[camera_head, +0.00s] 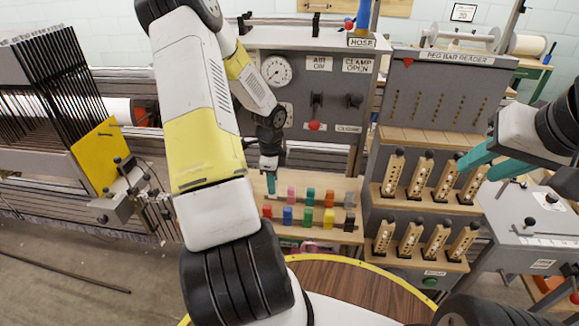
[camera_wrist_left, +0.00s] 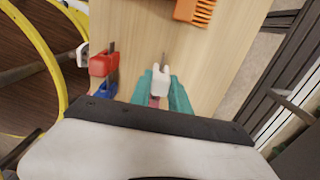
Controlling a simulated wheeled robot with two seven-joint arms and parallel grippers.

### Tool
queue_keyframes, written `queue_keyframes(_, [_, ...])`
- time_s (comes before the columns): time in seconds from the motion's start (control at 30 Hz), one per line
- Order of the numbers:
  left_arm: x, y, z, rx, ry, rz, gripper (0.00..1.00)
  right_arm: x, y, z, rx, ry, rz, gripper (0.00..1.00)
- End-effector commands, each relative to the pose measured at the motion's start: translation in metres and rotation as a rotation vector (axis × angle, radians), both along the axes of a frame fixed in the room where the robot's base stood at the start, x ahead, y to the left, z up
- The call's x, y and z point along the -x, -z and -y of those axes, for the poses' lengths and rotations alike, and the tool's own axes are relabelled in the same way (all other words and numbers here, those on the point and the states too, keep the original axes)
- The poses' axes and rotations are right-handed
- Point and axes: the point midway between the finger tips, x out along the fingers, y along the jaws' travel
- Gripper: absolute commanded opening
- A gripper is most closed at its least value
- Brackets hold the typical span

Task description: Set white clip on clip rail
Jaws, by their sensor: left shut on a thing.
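The white clip (camera_wrist_left: 160,82) sits between the teal fingers of my left gripper (camera_wrist_left: 162,97) in the left wrist view, above the pale wooden board. A thin dark pin or slot shows just beyond it. Coloured clips stand on the board in rows, including a pink clip (camera_head: 291,195) and a red clip (camera_head: 267,211). My right gripper (camera_head: 484,170) is open and empty, at right.
In the left wrist view a red clip (camera_wrist_left: 103,65) and a blue clip (camera_wrist_left: 107,90) are left of my fingers, and an orange comb-like piece (camera_wrist_left: 195,12) is at the top. The peg bar reader (camera_head: 440,95) stands right of the board. A yellow-rimmed round table (camera_head: 350,283) is in front.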

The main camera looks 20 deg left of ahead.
Motion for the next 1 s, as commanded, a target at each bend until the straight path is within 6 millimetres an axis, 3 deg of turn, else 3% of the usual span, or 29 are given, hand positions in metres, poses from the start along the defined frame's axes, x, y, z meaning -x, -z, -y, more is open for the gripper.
queue_keyframes(1.0, [0.000,0.019,0.000,0.000,0.000,0.000,0.00,0.000,0.000,0.000,0.000,0.000,0.000,0.36])
